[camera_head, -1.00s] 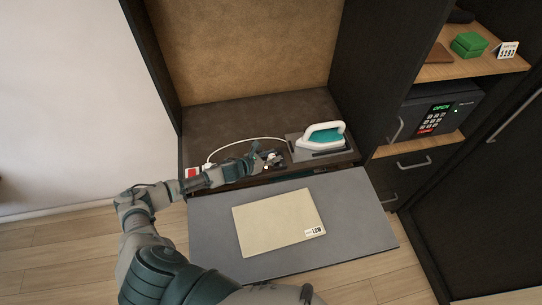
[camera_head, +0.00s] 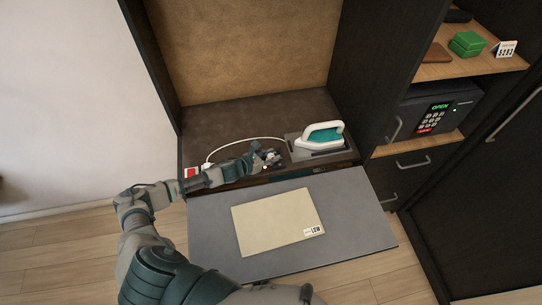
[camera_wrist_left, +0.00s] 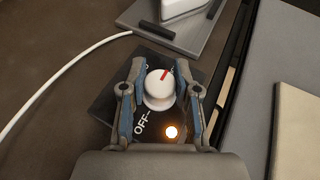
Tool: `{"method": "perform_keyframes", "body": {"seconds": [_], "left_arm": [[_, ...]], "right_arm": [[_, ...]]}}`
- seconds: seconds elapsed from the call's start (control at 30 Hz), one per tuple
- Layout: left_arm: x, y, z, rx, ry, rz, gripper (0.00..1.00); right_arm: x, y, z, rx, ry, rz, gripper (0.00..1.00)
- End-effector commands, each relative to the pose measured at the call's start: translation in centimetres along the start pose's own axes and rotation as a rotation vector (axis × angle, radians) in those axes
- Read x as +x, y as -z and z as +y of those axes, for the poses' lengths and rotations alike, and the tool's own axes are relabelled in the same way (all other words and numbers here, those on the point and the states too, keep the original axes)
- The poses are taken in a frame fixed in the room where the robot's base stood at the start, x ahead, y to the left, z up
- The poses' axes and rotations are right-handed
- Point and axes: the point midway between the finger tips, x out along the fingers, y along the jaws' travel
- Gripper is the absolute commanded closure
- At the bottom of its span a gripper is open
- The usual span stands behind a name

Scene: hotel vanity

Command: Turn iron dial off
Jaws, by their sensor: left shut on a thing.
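The iron dial (camera_wrist_left: 160,88) is a white round knob with a red pointer line, on a dark panel (camera_wrist_left: 100,105). In the left wrist view the red line points up and a little right, away from the "OFF" lettering at lower left. An orange light (camera_wrist_left: 172,132) glows on the panel. My left gripper (camera_head: 270,158) is over the panel, left of the iron; in the left wrist view its fingers (camera_wrist_left: 160,75) stand on both sides of the knob, shut on it. The iron (camera_head: 322,136), white and teal, rests on a grey stand (camera_head: 333,151). My right gripper is not in view.
A white cord (camera_head: 235,142) curves across the dark shelf behind my left arm. A red and white object (camera_head: 191,172) sits at the shelf's left end. A grey board (camera_head: 350,210) with a beige panel (camera_head: 275,220) lies in front. A cabinet with a safe (camera_head: 435,112) stands right.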

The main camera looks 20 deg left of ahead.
Motion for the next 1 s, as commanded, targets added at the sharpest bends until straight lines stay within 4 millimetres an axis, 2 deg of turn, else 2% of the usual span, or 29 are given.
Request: {"method": "perform_keyframes", "body": {"seconds": [0.07, 0.1, 0.2, 0.4, 0.5, 0.63, 1.0], "left_arm": [[0.0, 0.1, 0.1, 0.001, -0.003, 0.004, 1.0], [0.0, 0.2, 0.1, 0.001, -0.003, 0.004, 0.67], [-0.1, 0.1, 0.1, 0.001, -0.003, 0.003, 0.44], [0.0, 0.1, 0.1, 0.001, -0.002, 0.003, 0.44], [-0.1, 0.1, 0.1, 0.001, -0.002, 0.003, 0.44], [-1.1, 0.2, 0.1, 0.0, -0.002, 0.003, 0.44], [-8.9, 0.5, 0.2, 0.001, -0.001, 0.008, 0.44]], "right_arm": [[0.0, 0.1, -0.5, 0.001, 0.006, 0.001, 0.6], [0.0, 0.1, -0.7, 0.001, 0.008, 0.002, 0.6], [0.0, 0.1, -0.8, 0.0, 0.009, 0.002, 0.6], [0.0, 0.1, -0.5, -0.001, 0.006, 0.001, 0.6], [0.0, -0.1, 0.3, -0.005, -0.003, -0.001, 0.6], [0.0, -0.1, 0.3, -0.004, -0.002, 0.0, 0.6], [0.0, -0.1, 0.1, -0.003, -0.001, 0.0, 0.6]]}}
